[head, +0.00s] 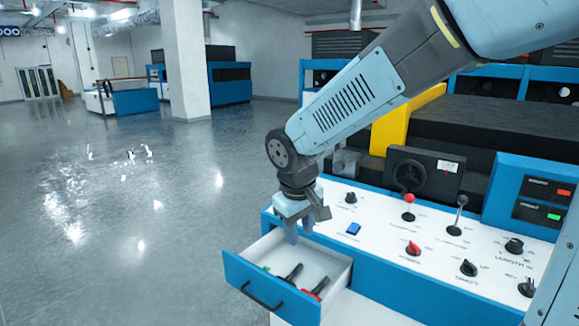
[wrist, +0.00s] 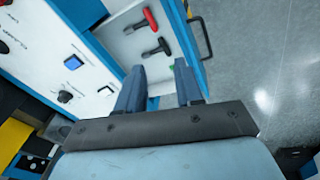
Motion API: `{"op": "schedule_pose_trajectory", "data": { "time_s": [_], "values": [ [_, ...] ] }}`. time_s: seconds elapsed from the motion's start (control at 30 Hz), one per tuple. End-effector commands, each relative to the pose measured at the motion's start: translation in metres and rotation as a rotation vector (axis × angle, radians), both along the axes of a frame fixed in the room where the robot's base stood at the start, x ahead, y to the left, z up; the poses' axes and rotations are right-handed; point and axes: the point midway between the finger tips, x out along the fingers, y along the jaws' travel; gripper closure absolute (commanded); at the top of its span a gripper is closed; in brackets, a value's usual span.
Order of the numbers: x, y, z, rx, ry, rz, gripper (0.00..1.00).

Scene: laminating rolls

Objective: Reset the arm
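My gripper (head: 297,230) is above the back part of an open drawer, pointing down. In the wrist view my gripper (wrist: 158,82) shows two blue fingers set apart with a gap between them and nothing held. The drawer (head: 325,262) has a blue front with a dark handle and is pulled out of the control console. Inside it lie a black-handled tool (head: 290,273) and a red-handled tool (head: 318,288). The wrist view shows the same black-handled tool (wrist: 157,48) and red-handled tool (wrist: 141,22) beyond the fingertips. A small green item (head: 266,268) is partly hidden.
The console top (head: 375,222) carries knobs, a blue switch (head: 353,229), a red-topped lever (head: 409,203) and a grey-topped lever (head: 459,210). A raised panel with red and green buttons (head: 540,200) stands right. A yellow part (head: 404,122) rises behind. Open floor (head: 130,220) lies left.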

Motion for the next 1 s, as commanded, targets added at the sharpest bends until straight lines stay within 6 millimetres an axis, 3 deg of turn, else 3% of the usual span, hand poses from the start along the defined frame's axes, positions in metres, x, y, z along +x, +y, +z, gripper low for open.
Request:
{"op": "schedule_pose_trajectory", "data": {
  "time_s": [0.03, 0.2, 0.5, 0.8, 1.0],
  "values": [
    [-0.002, -0.018, 0.011, 0.018, -0.017, -0.040, 0.64],
    [-0.013, -0.068, 0.038, 0.068, -0.061, -0.158, 0.64],
    [-0.050, -0.144, 0.074, 0.156, -0.150, -0.356, 0.64],
    [-0.099, -0.198, 0.093, 0.237, -0.245, -0.533, 0.64],
    [-0.119, -0.213, 0.096, 0.269, -0.285, -0.596, 0.64]
  ]
}}
